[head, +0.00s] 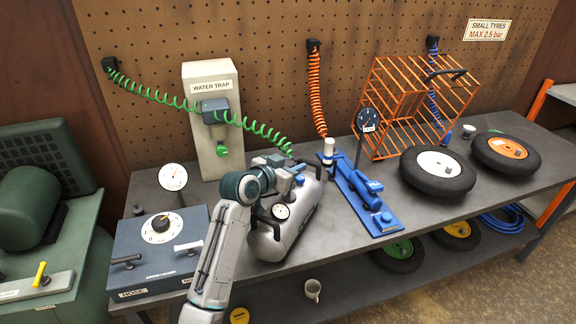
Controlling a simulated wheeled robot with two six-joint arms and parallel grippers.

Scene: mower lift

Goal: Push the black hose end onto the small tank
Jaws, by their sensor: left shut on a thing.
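The small tank (266,247) is a silver cylinder lying on the grey bench, with a round white gauge on its front and a blue knob on top. My left gripper (291,167) is just above the tank's upper back part and is shut. A coiled green hose (262,129) runs from the wall past the water trap down to it. The hose end, at the jaws, is mostly hidden by the gripper, and its black colour cannot be made out. I cannot tell whether it touches the tank. My right gripper is not in view.
A blue dial box (157,250) stands left of my arm. The water trap (210,118) stands behind. Right of the tank are a blue foot pump (368,195), an orange wire cage (412,105) and two tyres. An orange hose (316,90) hangs behind.

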